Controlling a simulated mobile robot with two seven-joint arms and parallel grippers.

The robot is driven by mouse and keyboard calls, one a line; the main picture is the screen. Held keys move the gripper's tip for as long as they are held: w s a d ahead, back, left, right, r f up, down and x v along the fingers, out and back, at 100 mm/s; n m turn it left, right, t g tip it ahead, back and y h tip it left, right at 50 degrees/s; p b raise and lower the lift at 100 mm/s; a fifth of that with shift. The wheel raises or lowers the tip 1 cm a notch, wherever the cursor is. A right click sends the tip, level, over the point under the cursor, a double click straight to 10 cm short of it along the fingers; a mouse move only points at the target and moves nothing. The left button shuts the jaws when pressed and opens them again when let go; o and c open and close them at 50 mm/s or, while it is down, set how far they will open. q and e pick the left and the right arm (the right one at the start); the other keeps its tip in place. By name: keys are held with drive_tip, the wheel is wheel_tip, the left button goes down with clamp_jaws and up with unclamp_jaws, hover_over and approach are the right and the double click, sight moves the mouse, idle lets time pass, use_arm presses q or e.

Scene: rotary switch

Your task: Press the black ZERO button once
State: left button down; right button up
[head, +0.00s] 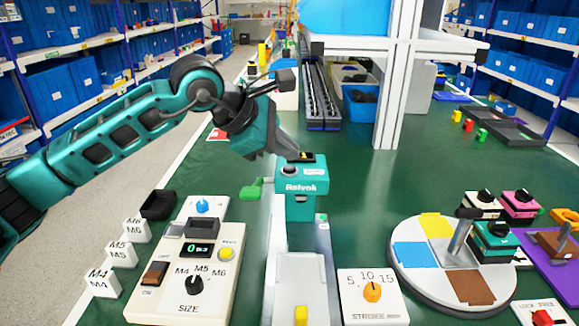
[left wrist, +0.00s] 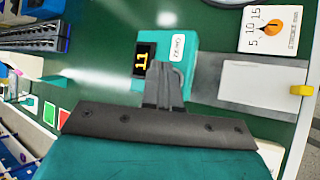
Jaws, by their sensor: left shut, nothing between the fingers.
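The teal Relvok device (head: 301,195) stands on the green table at mid-picture, with a dark display (head: 302,157) on its top. In the left wrist view the device (left wrist: 187,68) shows from above, with the display (left wrist: 144,57) lit in yellow and a white label (left wrist: 177,47) whose small print looks like ZERO. My left gripper (head: 291,152) is shut and empty, fingers pointing down at the device top. In the left wrist view its fingertips (left wrist: 160,68) overlap the device; contact cannot be told. My right gripper is out of view.
A control box (head: 190,262) with SIZE knob stands at the left front, beside several white M blocks (head: 120,253). A white knob panel (head: 373,296) lies at the right front, near a round turntable (head: 410,275). A green lever (head: 252,190) sticks out left of the device.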

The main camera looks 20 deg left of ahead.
sight(285, 169)
use_arm(q)
drive_tip(key=shift+f, duration=0.1)
idle(0.7)
drive_tip(key=shift+f+b, duration=0.35)
drive_tip(key=shift+b, duration=0.2)
drive_tip(key=shift+f+b, duration=0.45)
drive_tip(key=shift+f, duration=0.05)
idle(0.4)
drive_tip(key=shift+r, duration=0.15)
drive_tip(key=shift+r+p, duration=0.5)
drive_tip(key=shift+r, duration=0.25)
drive_tip(key=shift+r, duration=0.1)
drive_tip(key=shift+r+p, duration=1.65)
drive_tip(key=shift+r, duration=0.85)
drive_tip(key=shift+f, duration=0.1)
